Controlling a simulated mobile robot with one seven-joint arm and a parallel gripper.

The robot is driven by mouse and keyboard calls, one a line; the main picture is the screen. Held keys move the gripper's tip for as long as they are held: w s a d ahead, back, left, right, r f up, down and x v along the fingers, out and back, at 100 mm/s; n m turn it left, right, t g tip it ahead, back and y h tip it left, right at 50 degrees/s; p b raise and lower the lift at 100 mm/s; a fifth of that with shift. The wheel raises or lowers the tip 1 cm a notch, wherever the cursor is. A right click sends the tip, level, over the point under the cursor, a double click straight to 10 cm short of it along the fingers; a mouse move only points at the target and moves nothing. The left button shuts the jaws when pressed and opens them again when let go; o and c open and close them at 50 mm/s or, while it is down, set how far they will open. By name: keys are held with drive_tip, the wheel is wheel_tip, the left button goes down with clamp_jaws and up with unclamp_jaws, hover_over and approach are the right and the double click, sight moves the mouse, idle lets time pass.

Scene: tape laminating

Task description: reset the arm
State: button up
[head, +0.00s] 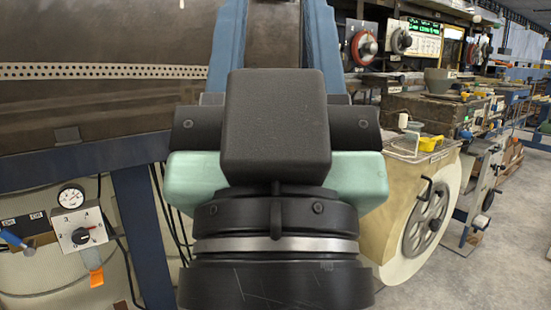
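My gripper (275,130) fills the middle of the head view, seen from behind. A black block covers its centre, with black and mint-green parts sticking out on both sides. Its fingertips are hidden behind this block, so I cannot tell whether it is open or shut, or whether it holds anything.
A brown machine with a perforated strip (100,71) and blue frame (140,215) stands close behind on the left. A control box with a dial (82,230) hangs below. A beige unit with a handwheel (427,222) is at right. Grey floor (465,275) is clear further right.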

wheel_tip(320, 180, up, 29)
drive_tip(key=p, duration=2.6)
drive_tip(key=shift+p, duration=0.4)
